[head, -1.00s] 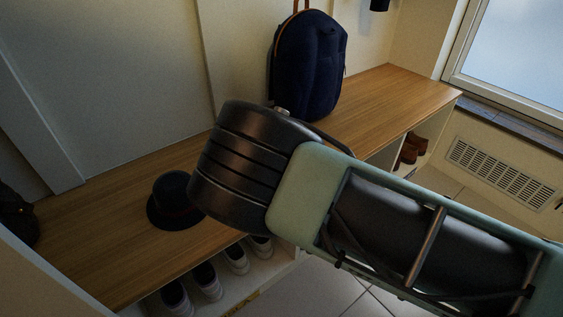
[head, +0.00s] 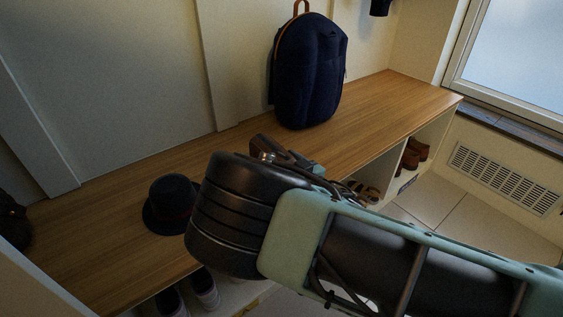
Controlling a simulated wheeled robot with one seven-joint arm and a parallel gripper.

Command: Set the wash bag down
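I cannot make out a wash bag for certain in the head view. A dark, soft-looking item (head: 12,222) sits at the far left end of the wooden bench, cut off by the picture edge; I cannot tell what it is. My arm crosses the lower right and middle of the view. A small part of its far end shows just above the big dark joint, over the bench. My fingertips and anything between them are hidden behind the arm.
The wooden bench (head: 120,232) holds a black hat (head: 169,204) and a navy backpack (head: 308,72). Cubbies below hold sneakers (head: 204,287), sandals (head: 366,191) and brown shoes (head: 412,155). Bench top right of the backpack is clear.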

